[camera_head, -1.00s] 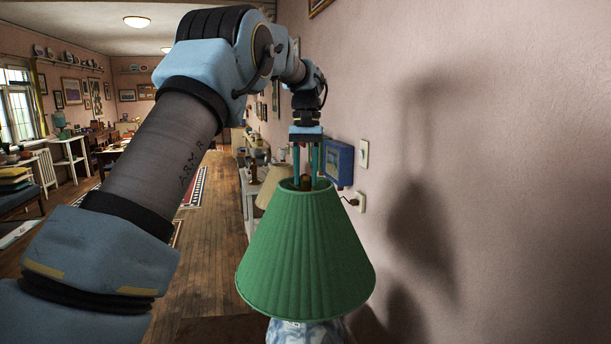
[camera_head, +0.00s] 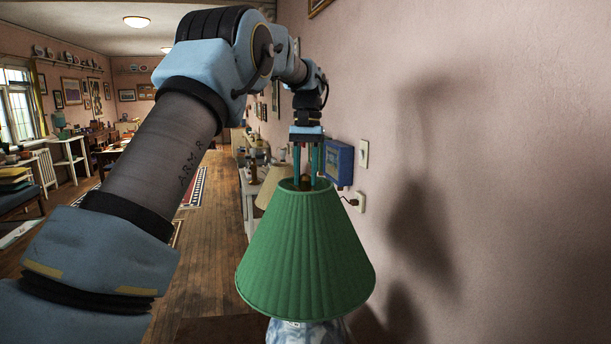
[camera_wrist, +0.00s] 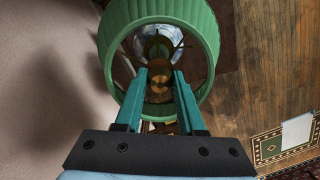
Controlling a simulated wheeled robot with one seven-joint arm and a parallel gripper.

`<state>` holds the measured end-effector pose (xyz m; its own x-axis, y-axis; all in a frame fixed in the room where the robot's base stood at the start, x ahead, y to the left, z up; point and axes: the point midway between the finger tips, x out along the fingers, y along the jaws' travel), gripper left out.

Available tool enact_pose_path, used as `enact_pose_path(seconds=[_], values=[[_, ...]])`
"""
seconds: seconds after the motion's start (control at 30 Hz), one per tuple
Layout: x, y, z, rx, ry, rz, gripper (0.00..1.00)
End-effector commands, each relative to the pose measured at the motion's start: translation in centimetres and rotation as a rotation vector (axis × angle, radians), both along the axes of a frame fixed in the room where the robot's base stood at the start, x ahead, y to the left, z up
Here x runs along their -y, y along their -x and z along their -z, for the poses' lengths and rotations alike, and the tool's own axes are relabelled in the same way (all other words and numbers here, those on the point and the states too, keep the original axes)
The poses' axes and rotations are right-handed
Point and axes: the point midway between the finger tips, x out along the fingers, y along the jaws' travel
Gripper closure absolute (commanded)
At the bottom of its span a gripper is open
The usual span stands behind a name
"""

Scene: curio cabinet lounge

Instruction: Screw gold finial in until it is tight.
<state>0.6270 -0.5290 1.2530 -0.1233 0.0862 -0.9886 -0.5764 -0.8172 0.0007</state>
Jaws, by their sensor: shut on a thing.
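The gold finial (camera_wrist: 159,80) sits at the centre of the lamp's top opening in the wrist view. My gripper (camera_wrist: 160,76) points down into that opening, with its two teal fingers shut on the finial from either side. In the head view my gripper (camera_head: 306,178) is above the green pleated lampshade (camera_head: 305,255), its fingertips hidden behind the shade's top rim. A small part of the finial (camera_head: 306,183) shows between the fingers. The shade also shows in the wrist view (camera_wrist: 205,40). The blue-and-white lamp base (camera_head: 305,334) shows below the shade. The finial's thread is hidden.
A pink wall (camera_head: 500,150) is close on the right, with a blue box (camera_head: 337,163) and a socket plate (camera_head: 361,201) on it. A beige lampshade (camera_head: 272,185) stands behind the green one. Open wooden floor (camera_head: 205,250) lies to the left.

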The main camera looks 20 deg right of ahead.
Motion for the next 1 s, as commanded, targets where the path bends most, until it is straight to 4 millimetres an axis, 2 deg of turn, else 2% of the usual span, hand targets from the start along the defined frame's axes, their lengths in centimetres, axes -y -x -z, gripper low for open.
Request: enact_pose_path(seconds=[0.67,0.87,1.0], values=[[0.10,0.20,0.22,-0.003,0.003,1.098,1.00],[0.13,0.18,0.28,-0.003,0.003,1.130,1.00],[0.11,0.19,0.30,-0.003,0.004,1.234,1.00]])
